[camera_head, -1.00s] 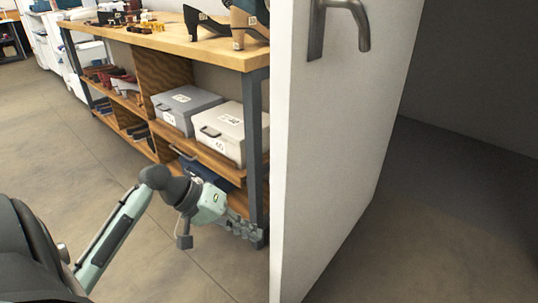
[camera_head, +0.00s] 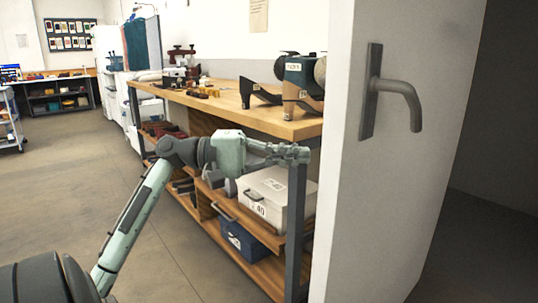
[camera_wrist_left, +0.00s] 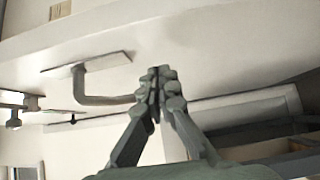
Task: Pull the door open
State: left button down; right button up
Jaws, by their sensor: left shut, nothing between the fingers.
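The white door (camera_head: 385,180) stands upright at the right in the head view, its narrow edge turned toward me. My left gripper (camera_head: 303,155) is shut and empty, just left of the door edge in the picture. In the left wrist view, the shut fingers (camera_wrist_left: 158,85) point toward a white surface with a grey lever handle (camera_wrist_left: 80,85) to their left. The lever end lies close to the fingertips in the picture; contact cannot be told. My right gripper is out of view.
A wooden workbench (camera_head: 235,95) with tools on top stands behind my left arm. Its lower shelves hold a light box (camera_head: 280,200) and a blue box (camera_head: 240,240). Its grey leg (camera_head: 296,235) is beside the door. The floor at left (camera_head: 60,190) is clear.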

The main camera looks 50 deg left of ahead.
pick_arm(q)
jog(key=d, duration=0.5)
jog(key=shift+w, duration=0.35)
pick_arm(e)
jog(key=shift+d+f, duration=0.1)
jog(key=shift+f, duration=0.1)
